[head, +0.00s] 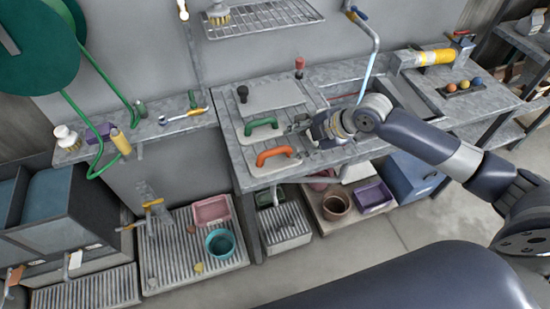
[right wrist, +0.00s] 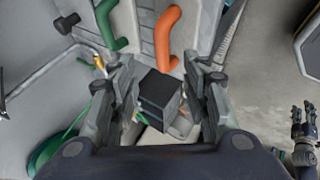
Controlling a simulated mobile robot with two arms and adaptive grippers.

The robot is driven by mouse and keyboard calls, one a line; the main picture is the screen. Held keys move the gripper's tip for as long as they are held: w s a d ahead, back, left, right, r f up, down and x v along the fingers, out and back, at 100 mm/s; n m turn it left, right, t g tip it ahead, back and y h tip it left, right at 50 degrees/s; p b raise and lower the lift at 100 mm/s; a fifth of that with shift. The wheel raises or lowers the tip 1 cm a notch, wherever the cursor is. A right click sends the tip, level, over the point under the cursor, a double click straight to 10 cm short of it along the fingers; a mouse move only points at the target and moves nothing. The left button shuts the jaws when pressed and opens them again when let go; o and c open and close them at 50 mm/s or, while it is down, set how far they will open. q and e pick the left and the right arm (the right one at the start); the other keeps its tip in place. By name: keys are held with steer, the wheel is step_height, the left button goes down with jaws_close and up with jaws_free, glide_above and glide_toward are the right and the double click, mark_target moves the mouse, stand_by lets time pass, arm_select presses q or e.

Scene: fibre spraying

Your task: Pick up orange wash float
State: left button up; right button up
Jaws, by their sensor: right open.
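The orange wash float (head: 276,153) lies on the grey bench, its orange arched handle up on a flat pale plate. In the right wrist view its orange handle (right wrist: 167,38) is at the top, ahead of my fingers. My right gripper (head: 302,124) is open just above the bench, to the right of the float and apart from its handle. The right wrist view shows its two spread fingers (right wrist: 162,80). A dark block (right wrist: 162,92) shows between them; I cannot tell what it is. A dark gripper-like shape (right wrist: 304,132) at that view's right edge is probably my left gripper, its jaw state unclear.
A green-handled float (head: 262,125) lies just behind the orange one; its handle (right wrist: 110,25) also shows in the right wrist view. A sink basin (head: 408,98) and a yellow cylinder (head: 434,57) are to the right. Tubs and crates stand below the bench.

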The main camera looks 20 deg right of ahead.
mark_target(276, 151)
steer(key=p+x, duration=0.1)
steer(key=x, duration=0.4)
steer(key=shift+a, duration=0.1)
steer(key=shift+w+a+f+p, duration=0.1)
steer(key=shift+a+p, duration=0.1)
steer(key=shift+p, duration=0.1)
steer(key=p+x, duration=0.1)
steer(key=x, duration=0.3)
steer(key=shift+a+p, duration=0.15)
steer(key=shift+p, duration=0.25)
steer(key=shift+a+f, duration=0.1)
steer(key=shift+f, duration=0.2)
jaws_close()
